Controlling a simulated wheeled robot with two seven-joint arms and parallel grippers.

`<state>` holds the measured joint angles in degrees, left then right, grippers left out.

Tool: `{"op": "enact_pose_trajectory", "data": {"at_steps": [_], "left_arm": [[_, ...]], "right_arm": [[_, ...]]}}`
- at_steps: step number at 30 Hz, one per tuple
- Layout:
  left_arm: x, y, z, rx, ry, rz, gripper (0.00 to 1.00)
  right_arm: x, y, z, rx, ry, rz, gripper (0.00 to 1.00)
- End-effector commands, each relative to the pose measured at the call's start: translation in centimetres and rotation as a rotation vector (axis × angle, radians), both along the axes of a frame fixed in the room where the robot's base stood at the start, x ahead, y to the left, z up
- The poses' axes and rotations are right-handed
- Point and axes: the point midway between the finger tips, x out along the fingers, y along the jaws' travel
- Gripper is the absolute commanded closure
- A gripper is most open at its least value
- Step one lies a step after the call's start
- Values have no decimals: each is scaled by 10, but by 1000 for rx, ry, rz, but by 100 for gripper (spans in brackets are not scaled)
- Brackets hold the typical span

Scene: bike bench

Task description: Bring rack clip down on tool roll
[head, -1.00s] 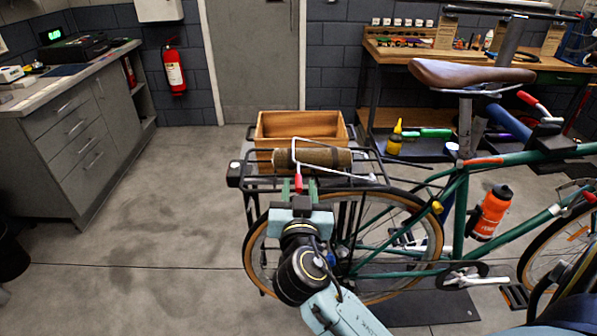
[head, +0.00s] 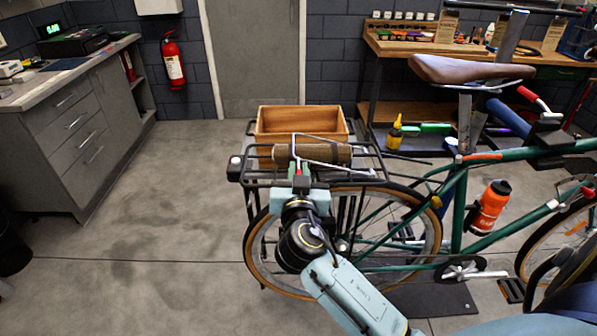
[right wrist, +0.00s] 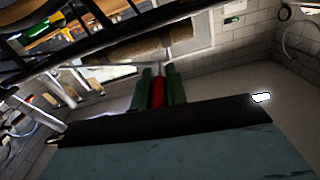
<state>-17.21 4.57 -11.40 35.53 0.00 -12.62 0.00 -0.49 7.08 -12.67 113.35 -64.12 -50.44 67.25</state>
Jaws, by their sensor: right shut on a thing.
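The tool roll (head: 335,154), a brown cylinder, lies crosswise on the bike's black rear rack. The rack clip (head: 345,168) is a pale wire bail with a red tip; its wire passes across the roll's near side and runs right. I cannot tell whether it presses on the roll. My right gripper (head: 300,180) is shut on the clip's red tip, at the near edge of the rack. In the right wrist view the green fingers (right wrist: 160,90) flank the red tip (right wrist: 158,92), with the roll (right wrist: 155,48) beyond. My left gripper is not in view.
A wooden crate (head: 300,121) stands just behind the roll. The green bike frame (head: 459,205) and brown saddle (head: 470,69) are to the right. A grey drawer cabinet (head: 75,130) stands at the left. The floor between cabinet and bike is clear.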

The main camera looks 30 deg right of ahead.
Motion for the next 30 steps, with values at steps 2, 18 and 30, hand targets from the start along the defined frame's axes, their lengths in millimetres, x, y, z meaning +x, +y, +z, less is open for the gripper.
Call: {"op": "enact_pose_trajectory", "data": {"at_steps": [2,18,30], "left_arm": [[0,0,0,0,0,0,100],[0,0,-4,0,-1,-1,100],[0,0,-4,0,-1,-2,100]], "right_arm": [[0,0,0,0,0,0,100],[-10,-15,41,204,-125,-2,100],[-10,-16,42,202,-126,-1,69]]}}
